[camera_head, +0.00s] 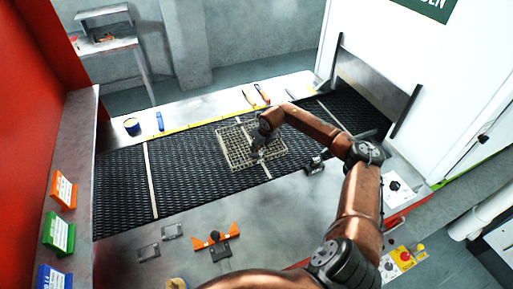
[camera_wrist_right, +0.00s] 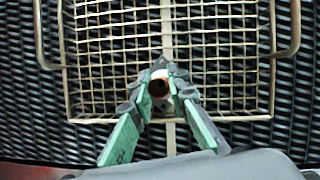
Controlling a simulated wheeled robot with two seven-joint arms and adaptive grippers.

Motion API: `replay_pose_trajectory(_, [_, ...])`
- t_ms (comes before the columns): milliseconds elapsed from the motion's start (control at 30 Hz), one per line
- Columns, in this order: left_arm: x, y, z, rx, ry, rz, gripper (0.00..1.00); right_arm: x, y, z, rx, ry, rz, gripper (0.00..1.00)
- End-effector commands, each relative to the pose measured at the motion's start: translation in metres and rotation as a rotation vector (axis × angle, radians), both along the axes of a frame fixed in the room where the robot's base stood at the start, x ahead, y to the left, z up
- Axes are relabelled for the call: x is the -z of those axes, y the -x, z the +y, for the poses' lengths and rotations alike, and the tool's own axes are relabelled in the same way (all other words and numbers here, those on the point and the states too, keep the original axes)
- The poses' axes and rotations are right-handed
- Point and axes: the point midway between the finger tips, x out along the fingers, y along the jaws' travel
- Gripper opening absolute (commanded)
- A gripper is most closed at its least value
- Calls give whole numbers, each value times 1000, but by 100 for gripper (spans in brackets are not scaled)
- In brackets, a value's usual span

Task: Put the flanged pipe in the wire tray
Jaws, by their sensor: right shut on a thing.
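The wire tray (camera_head: 234,160) is a brass-coloured mesh basket with side handles on the black mesh belt. It fills most of the right wrist view (camera_wrist_right: 95,60). My right gripper (camera_head: 258,150) is over the tray and shut on the flanged pipe. In the right wrist view the pipe (camera_wrist_right: 158,88) shows end-on between the green fingers (camera_wrist_right: 160,95), with a dark, orange-lit bore, near the tray's lower edge. The pipe's lower part is hidden, and I cannot tell whether it touches the mesh. My left gripper is not in view.
The mesh belt (camera_head: 115,185) has free room left of the tray. A tape-like roll (camera_head: 131,126) and a blue block (camera_head: 160,121) lie on the far ledge. An orange bracket (camera_head: 215,240) and small metal blocks sit on the near ledge. Coloured boxes (camera_head: 60,232) stand at left.

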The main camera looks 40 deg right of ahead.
Motion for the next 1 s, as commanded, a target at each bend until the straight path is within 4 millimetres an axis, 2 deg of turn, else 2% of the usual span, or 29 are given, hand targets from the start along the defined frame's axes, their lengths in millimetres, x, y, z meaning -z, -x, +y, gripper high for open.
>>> replay_pose_trajectory(367, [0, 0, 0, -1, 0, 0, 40, 7, -1, 0, 0, 1, -5, 0])
replay_pose_trajectory(400, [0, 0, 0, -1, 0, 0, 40, 8, 0, 0, 0, 0, -2, 16])
replay_pose_trajectory(633, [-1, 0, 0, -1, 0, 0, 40, 8, 0, 0, 0, 0, -3, 32])
replay_pose_trajectory(1000, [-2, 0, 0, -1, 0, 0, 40, 2, 1, -1, 0, 1, -4, 33])
